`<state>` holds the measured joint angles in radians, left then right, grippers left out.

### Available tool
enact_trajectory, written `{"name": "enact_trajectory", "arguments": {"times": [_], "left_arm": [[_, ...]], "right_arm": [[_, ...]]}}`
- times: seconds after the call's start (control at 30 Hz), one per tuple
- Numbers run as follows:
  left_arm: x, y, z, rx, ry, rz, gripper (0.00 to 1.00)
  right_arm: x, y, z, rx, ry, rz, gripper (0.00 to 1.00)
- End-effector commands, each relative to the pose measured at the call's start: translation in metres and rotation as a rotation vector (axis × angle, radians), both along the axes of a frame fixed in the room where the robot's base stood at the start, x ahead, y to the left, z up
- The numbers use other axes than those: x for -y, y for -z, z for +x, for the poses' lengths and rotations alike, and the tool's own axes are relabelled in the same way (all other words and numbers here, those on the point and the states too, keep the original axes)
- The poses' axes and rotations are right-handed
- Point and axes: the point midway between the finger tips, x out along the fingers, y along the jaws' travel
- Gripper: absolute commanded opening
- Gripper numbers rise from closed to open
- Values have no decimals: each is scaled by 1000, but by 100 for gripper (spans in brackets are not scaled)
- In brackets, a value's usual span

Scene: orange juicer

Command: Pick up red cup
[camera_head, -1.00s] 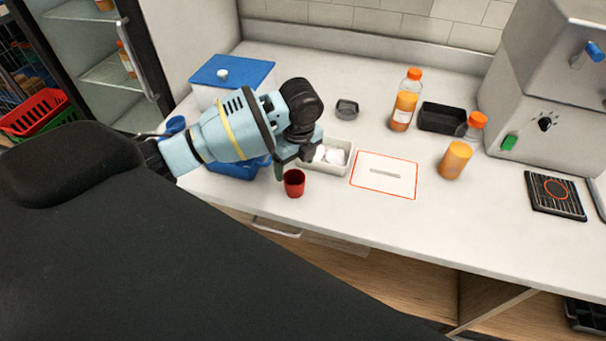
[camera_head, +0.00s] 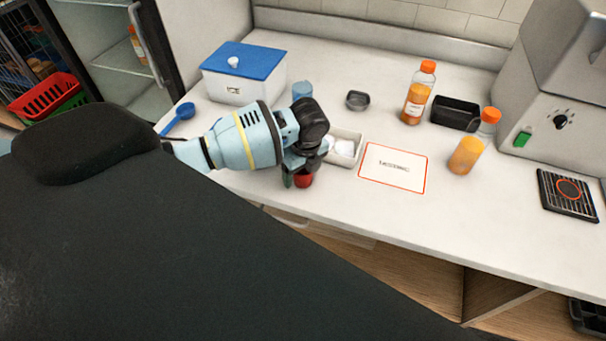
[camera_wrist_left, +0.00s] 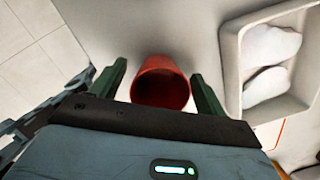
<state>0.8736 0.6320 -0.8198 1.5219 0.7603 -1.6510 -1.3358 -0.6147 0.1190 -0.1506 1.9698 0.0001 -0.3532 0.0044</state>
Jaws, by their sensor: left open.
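The red cup (camera_head: 303,180) stands on the white counter near its front edge, mostly hidden behind my left gripper (camera_head: 295,180) in the head view. In the left wrist view the red cup (camera_wrist_left: 160,82) sits between the two green fingers of my left gripper (camera_wrist_left: 163,85), its dark open mouth towards the camera. The fingers are open, one on each side of the cup, with a gap showing on both sides. My right gripper is not in view.
A white tray (camera_head: 357,136) with white items lies just right of the cup. A blue-lidded ice box (camera_head: 243,88), blue scoop (camera_head: 178,117) and blue cup (camera_head: 302,90) are behind and left. Orange bottles (camera_head: 418,95) and a red-bordered mat (camera_head: 393,169) are to the right.

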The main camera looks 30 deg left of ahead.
Motion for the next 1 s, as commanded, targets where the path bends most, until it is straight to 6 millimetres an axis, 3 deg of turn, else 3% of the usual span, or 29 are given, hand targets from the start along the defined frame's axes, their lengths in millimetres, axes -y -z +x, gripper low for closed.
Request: {"name": "enact_trajectory", "arguments": {"times": [0.3,0.67,1.0], "left_arm": [[0,6,0,0,1,0,74],[0,5,0,0,1,0,29],[0,3,0,1,1,0,29]], "right_arm": [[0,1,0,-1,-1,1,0],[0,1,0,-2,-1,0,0],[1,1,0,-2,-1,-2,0]]}}
